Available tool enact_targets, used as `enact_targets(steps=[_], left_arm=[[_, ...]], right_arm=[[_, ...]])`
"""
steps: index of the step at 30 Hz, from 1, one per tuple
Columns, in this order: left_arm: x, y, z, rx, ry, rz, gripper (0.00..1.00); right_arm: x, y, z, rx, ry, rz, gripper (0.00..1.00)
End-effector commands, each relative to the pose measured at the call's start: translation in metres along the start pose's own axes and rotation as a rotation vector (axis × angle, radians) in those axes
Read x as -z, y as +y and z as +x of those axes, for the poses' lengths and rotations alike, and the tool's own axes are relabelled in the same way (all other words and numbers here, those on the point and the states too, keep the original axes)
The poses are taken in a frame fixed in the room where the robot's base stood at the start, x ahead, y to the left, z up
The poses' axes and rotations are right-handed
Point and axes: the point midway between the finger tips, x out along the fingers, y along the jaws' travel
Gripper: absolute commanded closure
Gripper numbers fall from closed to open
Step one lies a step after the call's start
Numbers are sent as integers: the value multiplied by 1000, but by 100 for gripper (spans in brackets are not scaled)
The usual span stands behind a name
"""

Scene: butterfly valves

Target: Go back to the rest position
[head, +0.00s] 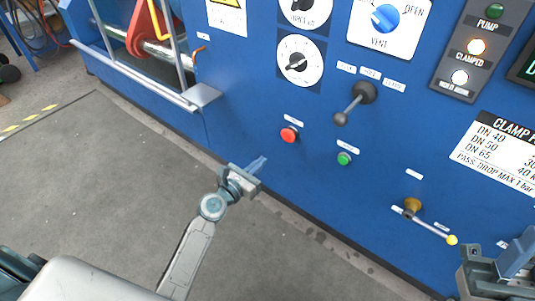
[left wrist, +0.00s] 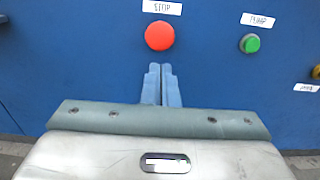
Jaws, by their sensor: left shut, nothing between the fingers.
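My left gripper (head: 259,163) is shut and empty, in front of the lower part of the blue panel (head: 235,95). It is below and to the left of the red button (head: 289,135). In the left wrist view its two fingers (left wrist: 161,84) lie side by side, pointing at the panel just below the red button (left wrist: 158,36). I cannot tell whether the fingertips touch the panel. A part of my right gripper (head: 510,265) shows at the lower right edge; its fingers are partly cut off.
The panel carries a green button (head: 344,158), a black lever (head: 352,104), a yellow-tipped lever (head: 432,228), a blue vent knob (head: 385,18) and a white dial (head: 299,61). A metal rail (head: 150,78) stands out at the left. The grey floor (head: 95,165) at left is clear.

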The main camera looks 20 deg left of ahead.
Motion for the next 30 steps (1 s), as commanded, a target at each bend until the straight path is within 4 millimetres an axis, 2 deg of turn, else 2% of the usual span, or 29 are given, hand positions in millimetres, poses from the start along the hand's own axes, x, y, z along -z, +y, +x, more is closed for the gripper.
enact_targets(steps=[6, 23, 26, 29, 30], left_arm=[[0, 0, -12, 1, 0, 0, 100], [-3, 2, -13, -14, -5, 40, 100], [-16, 10, -19, -77, -27, 203, 100], [-44, 25, -33, -202, -59, 516, 100], [-60, 31, -41, -269, -73, 670, 100]], right_arm=[[0, 0, -2, 3, -13, 2, 73], [-1, 0, 0, 8, -1, 1, 73], [-1, 0, 0, 6, -2, 1, 73], [-1, 0, 0, 6, -3, 1, 73], [-1, 0, -1, 5, -4, 1, 73]])
